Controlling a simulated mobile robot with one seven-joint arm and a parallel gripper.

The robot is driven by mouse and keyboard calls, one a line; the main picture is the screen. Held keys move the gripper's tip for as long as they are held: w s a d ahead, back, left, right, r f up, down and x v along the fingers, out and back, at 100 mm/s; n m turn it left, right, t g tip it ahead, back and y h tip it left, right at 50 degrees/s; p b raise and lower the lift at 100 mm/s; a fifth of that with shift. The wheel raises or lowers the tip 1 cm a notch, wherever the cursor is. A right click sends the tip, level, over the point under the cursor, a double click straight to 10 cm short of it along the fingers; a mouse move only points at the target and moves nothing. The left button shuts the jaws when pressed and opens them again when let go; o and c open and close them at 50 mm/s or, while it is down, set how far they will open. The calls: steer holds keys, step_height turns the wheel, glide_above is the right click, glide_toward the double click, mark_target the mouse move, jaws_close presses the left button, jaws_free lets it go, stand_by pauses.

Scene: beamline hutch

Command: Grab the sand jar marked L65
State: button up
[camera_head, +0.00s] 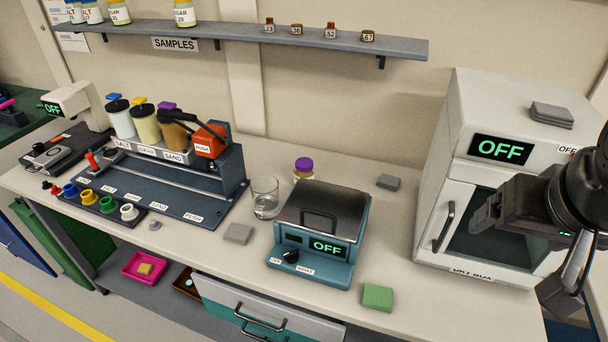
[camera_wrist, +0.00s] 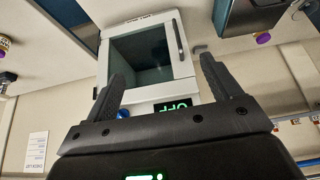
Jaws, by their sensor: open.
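A jar with a purple lid (camera_head: 304,166) stands on the bench behind the teal device, which hides its lower part; I cannot read a mark on it. In the wrist view, which is upside down, a purple-lidded jar (camera_wrist: 262,38) shows small at the upper right. A purple and yellow item (camera_wrist: 4,42) is cut off at the left edge. No L65 mark is readable. My gripper (camera_head: 482,216) is in front of the white dry box at the right, well apart from the jar. In the wrist view its fingers (camera_wrist: 164,72) are spread with nothing between them.
The teal device (camera_head: 320,220), a glass beaker (camera_head: 265,198) and a grey block (camera_head: 388,182) stand near the jar. The white dry box (camera_head: 505,120) fills the right end. A shelf (camera_head: 330,42) with labelled jars and small brown bottles runs above. A hopper rack (camera_head: 215,180) stands left.

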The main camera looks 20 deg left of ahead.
steer(key=w+a+r+n, duration=0.1)
steer(key=w+a+r, duration=0.2)
steer(key=w, duration=0.3)
steer(key=w+a+r+n, duration=0.1)
steer(key=w+a+r, duration=0.15)
steer(key=w, duration=0.25)
steer(key=n+g+y, duration=0.2)
steer(key=n+y, duration=0.1)
steer(key=n, duration=0.4)
glide_above(304, 162)
steer(key=s+d, duration=0.2)
steer(key=d, duration=0.1)
step_height(304, 162, down, 8)
steer(key=f, duration=0.8)
steer(key=a+f, duration=0.1)
steer(key=f, duration=0.6)
steer(key=w+f, duration=0.1)
steer(key=f, duration=0.7)
steer(key=shift+w+a+f, duration=0.1)
steer(key=shift+a+f, duration=0.15)
steer(key=shift+f, duration=0.05)
steer(key=shift+s+a+x, duration=0.1)
steer(key=shift+a+x, duration=0.05)
steer(key=shift+x, duration=1.2)
steer(key=shift+s+a+x, duration=0.15)
steer(key=shift+x, duration=1.25)
